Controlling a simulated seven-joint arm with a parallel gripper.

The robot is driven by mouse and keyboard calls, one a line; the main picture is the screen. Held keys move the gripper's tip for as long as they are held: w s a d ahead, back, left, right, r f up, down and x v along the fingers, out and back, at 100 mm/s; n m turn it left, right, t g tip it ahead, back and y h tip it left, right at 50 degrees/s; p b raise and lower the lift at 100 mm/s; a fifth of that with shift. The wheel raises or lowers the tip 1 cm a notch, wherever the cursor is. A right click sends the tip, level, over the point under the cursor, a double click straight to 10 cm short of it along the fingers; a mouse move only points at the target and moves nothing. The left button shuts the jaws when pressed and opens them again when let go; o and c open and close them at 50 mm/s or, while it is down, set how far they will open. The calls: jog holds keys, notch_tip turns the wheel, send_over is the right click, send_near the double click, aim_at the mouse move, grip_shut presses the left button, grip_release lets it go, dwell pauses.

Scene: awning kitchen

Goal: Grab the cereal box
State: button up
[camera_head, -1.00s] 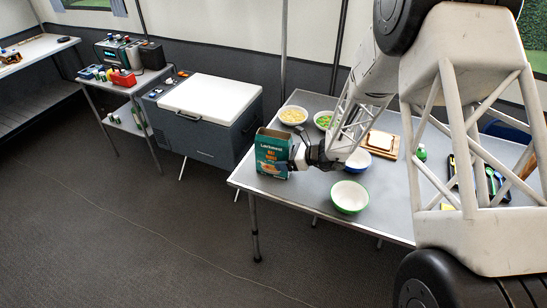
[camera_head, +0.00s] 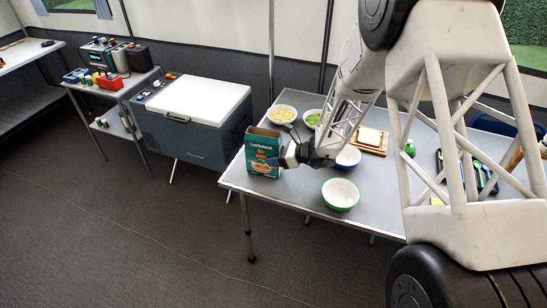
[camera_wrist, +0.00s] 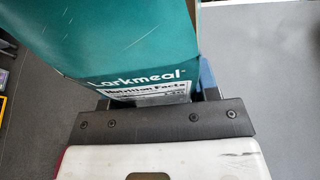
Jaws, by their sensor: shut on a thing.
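The teal cereal box (camera_head: 262,152) stands at the left end of the grey table (camera_head: 302,178), close to its edge. My gripper (camera_head: 290,154) reaches it from the right and is shut on it. In the wrist view the box (camera_wrist: 140,50) lies between the fingers of my gripper (camera_wrist: 155,95), with its nutrition panel facing the camera. The box looks upright. From these views I cannot tell whether its base touches the table.
A green bowl (camera_head: 340,194) stands at the front of the table. A bowl of yellow food (camera_head: 283,113), a bowl of green food (camera_head: 312,118), a blue bowl (camera_head: 348,158) and bread on a board (camera_head: 370,141) stand behind. A cooler (camera_head: 195,120) is left of the table.

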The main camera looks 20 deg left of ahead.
aim_at(281, 148)
jog(key=shift+r, duration=0.7)
notch_tip(281, 148, up, 2)
jog(key=s+d+r, duration=0.1)
jog(key=s+d, duration=0.8)
jog(key=s, duration=0.4)
jog(key=shift+s, duration=0.15)
jog(key=shift+r, duration=0.1)
